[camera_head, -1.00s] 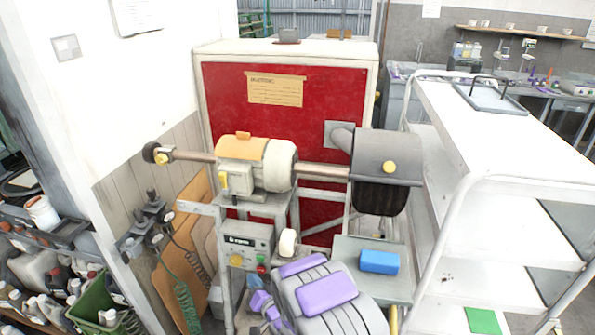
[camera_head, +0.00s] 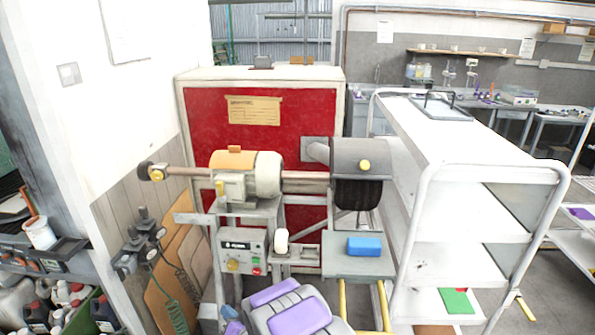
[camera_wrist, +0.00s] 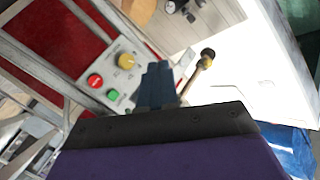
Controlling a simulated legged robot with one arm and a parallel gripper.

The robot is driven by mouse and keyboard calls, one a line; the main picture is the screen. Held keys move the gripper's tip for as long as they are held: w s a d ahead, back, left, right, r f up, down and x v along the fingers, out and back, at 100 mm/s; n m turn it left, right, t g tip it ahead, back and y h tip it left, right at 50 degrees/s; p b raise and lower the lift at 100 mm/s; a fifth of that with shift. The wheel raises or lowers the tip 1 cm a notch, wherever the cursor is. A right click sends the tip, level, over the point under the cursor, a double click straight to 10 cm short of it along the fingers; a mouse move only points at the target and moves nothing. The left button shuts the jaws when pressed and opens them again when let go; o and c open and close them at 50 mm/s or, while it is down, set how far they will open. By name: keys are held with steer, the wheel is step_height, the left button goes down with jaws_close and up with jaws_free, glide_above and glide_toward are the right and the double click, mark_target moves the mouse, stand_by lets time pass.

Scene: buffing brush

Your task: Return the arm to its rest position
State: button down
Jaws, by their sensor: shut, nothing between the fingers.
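In the wrist view my gripper (camera_wrist: 156,86) is shut and empty, with its blue-grey fingers together. It points toward the control panel (camera_wrist: 118,75) with a yellow knob, a red button and a green button, apart from it as far as I can tell. In the head view my grey and purple arm is at the bottom middle, in front of the buffing machine (camera_head: 250,175). Only a small purple part of my gripper end shows at the bottom edge there. The dark round brush (camera_head: 357,192) sits under its hood on the machine's right.
A blue block (camera_head: 364,246) lies on a grey shelf below the brush. A white trolley (camera_head: 440,150) stands close on the right. A white wall (camera_head: 135,95) and shelving with bottles are on the left. A red panel (camera_head: 222,137) is behind the machine.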

steer(key=w+d+r+g+h, duration=0.25)
steer(key=d+r+h, duration=0.3)
steer(key=d, duration=0.55)
steer(key=s+d+r+g+h, duration=0.1)
steer(key=s+d+r+h, duration=0.1)
steer(key=s+d+r, duration=0.3)
steer(key=s+d+r+g+h, duration=0.2)
steer(key=d, duration=0.5)
steer(key=s+d+r+g, duration=0.3)
steer(key=s, duration=0.9)
steer(key=s+d+r+g, duration=0.2)
steer(key=s+d+r, duration=0.2)
steer(key=s, duration=0.8)
steer(key=s+d+r+g, duration=0.3)
steer(key=s+d, duration=0.1)
steer(key=s, duration=0.8)
steer(key=shift+s+r+m+g+h, duration=0.15)
steer(key=shift+r+m+g+h, duration=0.2)
steer(key=shift+r+m+h, duration=0.1)
